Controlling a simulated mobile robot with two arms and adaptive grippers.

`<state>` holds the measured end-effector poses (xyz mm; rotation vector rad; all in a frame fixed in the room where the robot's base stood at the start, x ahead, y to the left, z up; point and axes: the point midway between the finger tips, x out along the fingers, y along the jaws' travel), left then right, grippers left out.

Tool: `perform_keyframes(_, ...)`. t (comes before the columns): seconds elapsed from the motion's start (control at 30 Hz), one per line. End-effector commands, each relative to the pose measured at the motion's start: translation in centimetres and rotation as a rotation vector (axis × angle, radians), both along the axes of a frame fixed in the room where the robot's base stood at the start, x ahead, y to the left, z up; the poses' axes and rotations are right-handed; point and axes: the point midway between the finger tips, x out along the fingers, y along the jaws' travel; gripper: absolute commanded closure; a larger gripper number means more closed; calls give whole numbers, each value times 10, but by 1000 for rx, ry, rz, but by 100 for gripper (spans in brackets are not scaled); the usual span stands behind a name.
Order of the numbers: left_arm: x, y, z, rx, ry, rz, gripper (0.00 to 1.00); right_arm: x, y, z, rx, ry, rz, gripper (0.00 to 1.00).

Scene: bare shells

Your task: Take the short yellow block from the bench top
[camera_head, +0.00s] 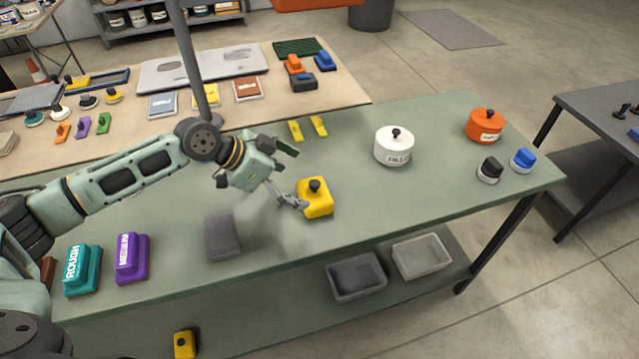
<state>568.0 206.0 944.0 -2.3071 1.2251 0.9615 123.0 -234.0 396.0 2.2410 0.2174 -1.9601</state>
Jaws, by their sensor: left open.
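A short yellow block (316,203) with a black knob stands upright on the green bench top (420,215), near the middle. My left gripper (296,177) is open at the block's left side. Its lower finger reaches the block's left edge; I cannot tell whether it touches. Its upper finger is apart from the block, above and to the left. Two small narrow yellow pieces (296,131) lie farther back on the bench. My right gripper is not in view.
A grey block (222,237), a purple block (132,258) and a teal block (82,270) stand left. A white pot (394,147) and an orange pot (485,126) stand right. A grey post (190,60) rises behind my arm. Bench space right of the yellow block is clear.

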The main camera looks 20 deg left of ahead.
Motion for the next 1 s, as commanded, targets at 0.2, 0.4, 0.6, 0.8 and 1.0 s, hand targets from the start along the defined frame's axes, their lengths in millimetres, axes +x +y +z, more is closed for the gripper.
perform_keyframes(0.2,10,-14,-16,-1,2,-2,0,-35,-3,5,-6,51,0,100)
perform_keyframes(0.4,25,-24,-36,-1,3,-1,0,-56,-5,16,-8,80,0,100)
perform_keyframes(0.6,32,-36,-52,-1,1,-1,0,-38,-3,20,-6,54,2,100)
perform_keyframes(0.8,33,-36,-54,0,1,-1,0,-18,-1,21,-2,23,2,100)
perform_keyframes(1.0,33,-36,-54,0,1,-1,14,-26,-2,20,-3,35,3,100)
